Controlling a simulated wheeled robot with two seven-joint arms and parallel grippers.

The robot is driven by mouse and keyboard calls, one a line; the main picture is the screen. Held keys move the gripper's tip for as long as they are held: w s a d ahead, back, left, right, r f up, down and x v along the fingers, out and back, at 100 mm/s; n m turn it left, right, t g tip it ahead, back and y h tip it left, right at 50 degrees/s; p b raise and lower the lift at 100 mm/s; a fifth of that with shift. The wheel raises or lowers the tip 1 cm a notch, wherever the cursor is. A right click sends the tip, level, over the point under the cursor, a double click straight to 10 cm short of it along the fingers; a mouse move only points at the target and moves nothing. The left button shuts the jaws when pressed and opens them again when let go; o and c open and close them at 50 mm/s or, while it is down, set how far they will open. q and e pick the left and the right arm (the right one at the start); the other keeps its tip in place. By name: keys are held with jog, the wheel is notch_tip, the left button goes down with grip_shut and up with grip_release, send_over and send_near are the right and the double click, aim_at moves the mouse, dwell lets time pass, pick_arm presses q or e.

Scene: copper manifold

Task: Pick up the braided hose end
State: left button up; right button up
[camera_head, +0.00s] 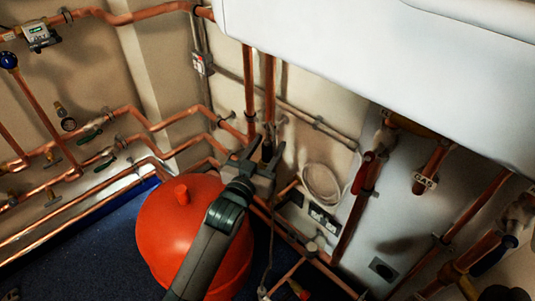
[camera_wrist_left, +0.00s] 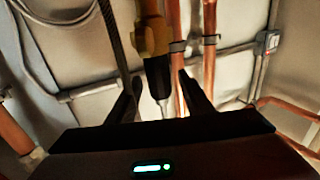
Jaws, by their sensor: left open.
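My left gripper (camera_head: 262,150) is open in front of the vertical copper pipes below the white boiler casing. In the left wrist view, its two dark fingers (camera_wrist_left: 160,98) stand apart. A thin dark braided hose (camera_wrist_left: 117,45) runs from the top edge down to the picture-left finger, which hides its lower part. Whether they touch is unclear. Between the fingers shows a black part (camera_wrist_left: 158,75) with a pale tip, below a brass fitting (camera_wrist_left: 152,35). A thin hose (camera_head: 271,235) also hangs below the gripper in the head view. My right gripper is not in view.
A red expansion vessel (camera_head: 180,232) stands under my left arm. The white boiler casing (camera_head: 390,70) overhangs at upper right. Copper pipes with valves (camera_head: 90,135) line the left wall. A coiled white cable (camera_head: 321,184) hangs right of the gripper. Dark floor (camera_head: 60,255) is open at lower left.

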pick_arm(q)
jog(key=shift+c, duration=0.3)
grip_shut()
jog(key=shift+r, duration=0.1)
